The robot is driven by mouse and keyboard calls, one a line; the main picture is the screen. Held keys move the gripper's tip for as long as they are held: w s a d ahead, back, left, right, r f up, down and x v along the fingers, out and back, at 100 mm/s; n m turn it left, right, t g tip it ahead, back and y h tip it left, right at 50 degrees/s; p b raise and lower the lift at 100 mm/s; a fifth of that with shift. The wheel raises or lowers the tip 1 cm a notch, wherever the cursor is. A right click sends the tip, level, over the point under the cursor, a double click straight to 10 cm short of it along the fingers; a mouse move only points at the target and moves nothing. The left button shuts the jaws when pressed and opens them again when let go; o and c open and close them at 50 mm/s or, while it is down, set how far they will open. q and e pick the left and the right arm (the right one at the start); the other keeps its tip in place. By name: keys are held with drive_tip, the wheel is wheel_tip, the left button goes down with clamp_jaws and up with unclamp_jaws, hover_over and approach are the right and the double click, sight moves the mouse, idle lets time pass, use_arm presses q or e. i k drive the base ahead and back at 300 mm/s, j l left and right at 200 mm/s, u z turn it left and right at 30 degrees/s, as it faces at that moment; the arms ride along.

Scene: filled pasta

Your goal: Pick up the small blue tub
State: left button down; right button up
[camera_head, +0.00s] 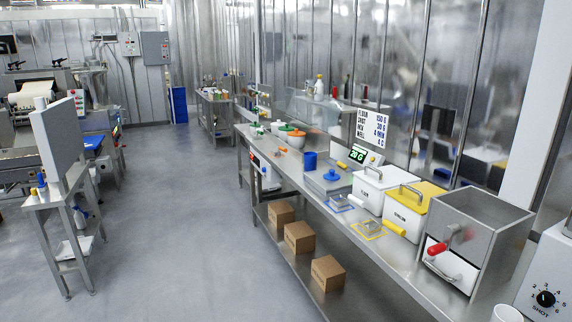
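A small blue tub (310,160) stands upright on the long steel bench (290,182) on the right side of the head view, around the middle of its length. It sits just behind a flat grey item with a blue knob (331,175). Neither of my grippers shows in the head view, and nothing is seen touching the tub.
Nearer along the bench are a white lidded bin (377,188), a yellow-lidded bin (408,210) and a steel box with a red handle (470,238). A scale display (357,155) stands behind the tub.

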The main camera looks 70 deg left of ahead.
sight(310, 158)
drive_tip(key=j+u, duration=0.1)
drive_tip(key=u, duration=2.1)
drive_tip(key=i+j+u, duration=0.3)
drive_tip(key=i, duration=0.6)
drive_tip(key=i+j+u, duration=0.1)
drive_tip(key=i+u, duration=0.2)
drive_tip(key=i, duration=2.25)
drive_tip(key=i+j+z, duration=0.1)
drive_tip(key=i+z, duration=0.2)
drive_tip(key=i+j+z, duration=0.15)
drive_tip(key=i+z, duration=0.2)
drive_tip(key=i, duration=0.15)
